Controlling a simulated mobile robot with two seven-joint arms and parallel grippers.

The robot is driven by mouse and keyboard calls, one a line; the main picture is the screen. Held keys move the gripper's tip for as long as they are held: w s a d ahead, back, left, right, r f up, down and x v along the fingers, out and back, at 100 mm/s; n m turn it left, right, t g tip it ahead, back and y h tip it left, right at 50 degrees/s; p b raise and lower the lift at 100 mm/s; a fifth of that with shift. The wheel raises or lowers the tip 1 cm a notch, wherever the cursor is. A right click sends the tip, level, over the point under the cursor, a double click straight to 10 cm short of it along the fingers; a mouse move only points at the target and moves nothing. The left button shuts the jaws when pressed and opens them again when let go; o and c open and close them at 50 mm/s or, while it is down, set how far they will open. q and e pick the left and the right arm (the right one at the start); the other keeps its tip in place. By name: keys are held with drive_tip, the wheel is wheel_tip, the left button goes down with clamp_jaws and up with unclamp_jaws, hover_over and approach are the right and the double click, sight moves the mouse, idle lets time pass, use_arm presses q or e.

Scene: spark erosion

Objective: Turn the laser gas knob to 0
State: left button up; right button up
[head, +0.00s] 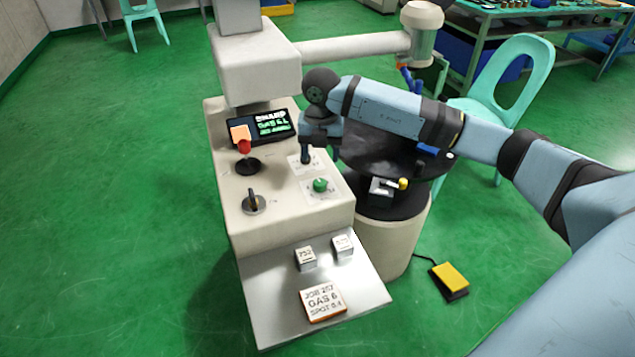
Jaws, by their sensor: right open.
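A beige machine console (232,218) stands in the middle of the head view. A green knob (320,185) sits on a pale marked plate at the right of its top. Another pale plate (297,164) lies just behind it, partly hidden by my right gripper (320,156). I cannot read the marks on either plate, or tell which knob is the laser gas one. My right gripper points down, open, over the rear plate and behind the green knob. Whether it touches anything there cannot be seen. My left gripper is out of view.
A display (273,126), a red-topped joystick (245,150) and a dark lever switch (253,203) share the console top. A round black table (372,150) stands right.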

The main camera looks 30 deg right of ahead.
sight(320, 182)
wheel_tip(320, 182, down, 9)
drive_tip(key=shift+f+b, duration=0.15)
drive_tip(key=shift+b, duration=0.25)
drive_tip(key=c, duration=0.9)
